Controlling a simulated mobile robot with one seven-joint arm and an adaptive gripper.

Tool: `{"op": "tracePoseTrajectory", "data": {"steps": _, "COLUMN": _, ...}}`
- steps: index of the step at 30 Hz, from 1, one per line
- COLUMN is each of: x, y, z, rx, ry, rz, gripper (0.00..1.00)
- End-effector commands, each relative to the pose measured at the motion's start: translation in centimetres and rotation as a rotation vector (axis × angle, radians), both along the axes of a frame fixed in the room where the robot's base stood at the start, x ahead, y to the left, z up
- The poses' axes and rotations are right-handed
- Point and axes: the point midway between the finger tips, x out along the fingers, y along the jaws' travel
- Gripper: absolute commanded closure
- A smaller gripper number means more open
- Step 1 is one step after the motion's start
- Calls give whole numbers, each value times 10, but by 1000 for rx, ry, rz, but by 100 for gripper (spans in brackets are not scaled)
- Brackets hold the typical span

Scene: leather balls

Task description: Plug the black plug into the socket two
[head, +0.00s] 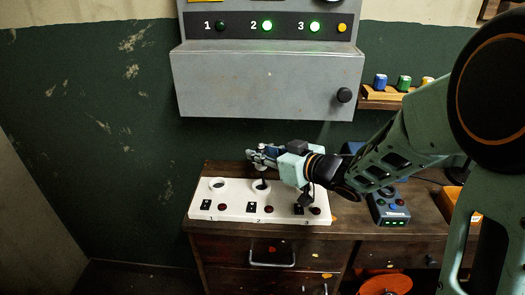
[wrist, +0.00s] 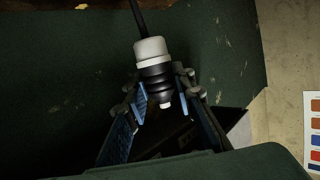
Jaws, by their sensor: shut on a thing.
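The white socket strip (head: 232,213) lies on the wooden cabinet, its numbered sockets in a row. Socket one (head: 217,185) is a round opening at the left and looks empty. Socket two (head: 262,187) is in the middle, with a dark shape at it; I cannot tell whether the plug is inside or just above. My gripper (head: 262,156) is over socket two, shut on the plug. In the wrist view the plug (wrist: 155,71) shows a grey-white collar and black ribbed body between the blue-padded fingers, with a black cord. The socket three opening is hidden by my gripper and wrist.
A grey wall box (head: 265,80) hangs above, with lamps two (head: 267,26) and three (head: 315,26) lit green and lamp one (head: 220,26) dark. A blue-grey device (head: 388,205) stands right of the strip. A small shelf (head: 382,103) holds coloured items.

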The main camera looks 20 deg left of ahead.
Motion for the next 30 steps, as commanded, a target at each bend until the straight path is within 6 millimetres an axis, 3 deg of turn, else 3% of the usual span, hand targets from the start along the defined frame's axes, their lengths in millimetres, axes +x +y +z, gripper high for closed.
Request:
{"op": "tracePoseTrajectory", "data": {"steps": 15, "x": 0, "y": 0, "z": -48, "rx": 0, "ry": 0, "rz": -1, "gripper": 98}}
{"op": "tracePoseTrajectory", "data": {"steps": 30, "x": 0, "y": 0, "z": -53, "rx": 0, "ry": 0, "rz": -1, "gripper": 98}}
